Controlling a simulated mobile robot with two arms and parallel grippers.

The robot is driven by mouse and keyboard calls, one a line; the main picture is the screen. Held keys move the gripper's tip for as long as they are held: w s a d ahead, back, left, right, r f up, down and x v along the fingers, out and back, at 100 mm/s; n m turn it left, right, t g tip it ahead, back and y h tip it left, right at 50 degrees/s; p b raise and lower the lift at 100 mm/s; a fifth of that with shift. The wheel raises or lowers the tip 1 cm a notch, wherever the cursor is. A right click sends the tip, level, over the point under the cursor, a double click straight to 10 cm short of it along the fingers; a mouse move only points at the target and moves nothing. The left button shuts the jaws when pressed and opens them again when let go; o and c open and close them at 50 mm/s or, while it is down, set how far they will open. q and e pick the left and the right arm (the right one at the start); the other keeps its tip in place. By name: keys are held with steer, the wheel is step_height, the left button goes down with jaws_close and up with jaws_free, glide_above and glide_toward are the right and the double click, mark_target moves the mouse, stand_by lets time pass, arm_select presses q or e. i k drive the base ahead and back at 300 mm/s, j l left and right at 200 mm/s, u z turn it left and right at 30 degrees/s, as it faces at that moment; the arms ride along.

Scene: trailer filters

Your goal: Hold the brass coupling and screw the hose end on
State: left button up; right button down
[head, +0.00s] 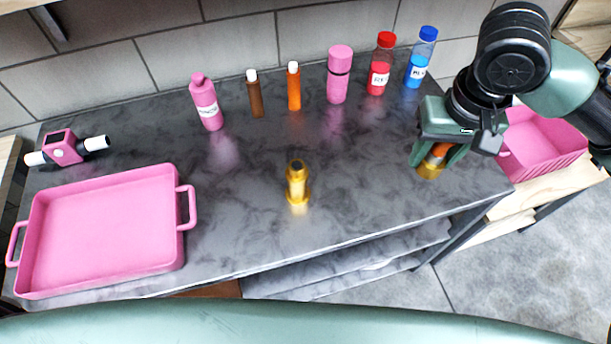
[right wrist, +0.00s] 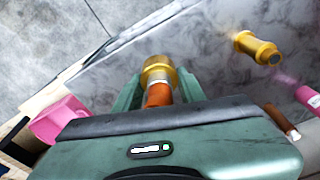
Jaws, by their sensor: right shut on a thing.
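The brass coupling (head: 297,185) stands upright and free near the middle of the dark marbled counter. It also shows at the upper right of the right wrist view (right wrist: 257,48). My right gripper (head: 438,155) is at the right end of the counter, pointing down and shut on the hose end (head: 430,170). In the right wrist view the hose end (right wrist: 158,72) has a gold collar and an orange body between the fingers. I cannot tell whether it touches the counter. The coupling is well to the left of my right gripper. My left gripper is out of view.
A pink tray (head: 33,240) and a pink device with white ends (head: 62,148) lie at the left. Several bottles, including a red one (head: 380,65), line the back. A pink bin (head: 540,140) is at the right. The counter around the coupling is clear.

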mark_target(298, 193)
steer(key=u, duration=0.5)
steer(key=l+u, duration=0.8)
steer(key=k+l+u, duration=0.1)
steer(key=l+u, duration=0.25)
steer(key=k+l+u, duration=0.1)
steer(key=l+u, duration=0.15)
steer(key=u, duration=0.15)
steer(key=k+l, duration=0.15)
steer(key=l, duration=0.15)
steer(key=k+l+u, duration=0.1)
steer(key=l, duration=0.25)
steer(key=k+l, duration=0.3)
